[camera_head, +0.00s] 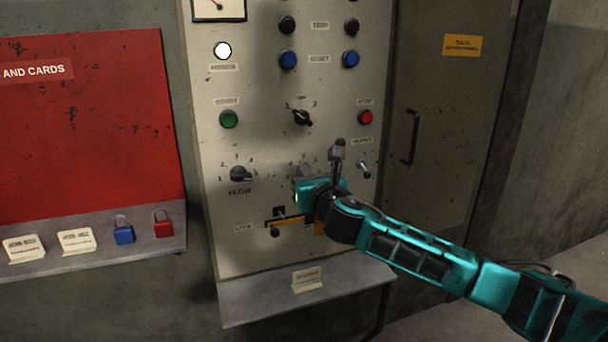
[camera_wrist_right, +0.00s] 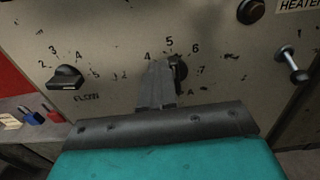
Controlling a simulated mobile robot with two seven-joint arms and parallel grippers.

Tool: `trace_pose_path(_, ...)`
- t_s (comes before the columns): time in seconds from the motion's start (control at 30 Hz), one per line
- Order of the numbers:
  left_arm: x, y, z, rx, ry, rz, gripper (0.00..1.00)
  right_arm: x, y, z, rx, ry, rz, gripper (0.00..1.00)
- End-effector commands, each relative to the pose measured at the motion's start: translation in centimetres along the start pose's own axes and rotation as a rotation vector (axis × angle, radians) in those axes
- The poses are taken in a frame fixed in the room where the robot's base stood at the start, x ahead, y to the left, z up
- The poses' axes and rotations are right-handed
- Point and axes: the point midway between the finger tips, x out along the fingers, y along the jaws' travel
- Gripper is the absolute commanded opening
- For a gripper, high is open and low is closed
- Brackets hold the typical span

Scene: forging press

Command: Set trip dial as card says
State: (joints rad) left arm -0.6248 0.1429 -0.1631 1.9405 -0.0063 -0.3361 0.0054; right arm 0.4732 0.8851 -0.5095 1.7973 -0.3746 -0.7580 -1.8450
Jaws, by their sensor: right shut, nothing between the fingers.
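The trip dial (camera_wrist_right: 181,68) is a dark knob in the wrist view, with 4, 5, 6, 7 and "A" readable around it. My right gripper (camera_wrist_right: 160,72) is shut and empty, in front of the dial's left part, hiding some of it. I cannot tell whether they touch, nor where the dial points. In the head view my right gripper (camera_head: 304,172) covers the dial. A small card (camera_head: 307,280) stands on the ledge under the panel; its text is too small to read. My left gripper is not in view.
A FLOW dial (camera_head: 240,174) is left of my gripper, a silver toggle lever (camera_head: 364,169) to its right. A yellow-handled lock switch (camera_head: 285,222) sits below. More cards (camera_head: 77,240) and padlocks (camera_head: 123,231) rest on the left shelf (camera_head: 150,248).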

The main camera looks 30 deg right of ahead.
Motion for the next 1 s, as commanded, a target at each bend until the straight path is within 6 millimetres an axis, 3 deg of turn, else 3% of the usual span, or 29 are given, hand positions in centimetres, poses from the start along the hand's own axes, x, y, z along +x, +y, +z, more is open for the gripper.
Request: trace_pose_path(1.0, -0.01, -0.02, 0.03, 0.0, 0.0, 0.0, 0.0, 0.08, -0.97, -0.21, -0.005, 0.003, -0.013, 0.0)
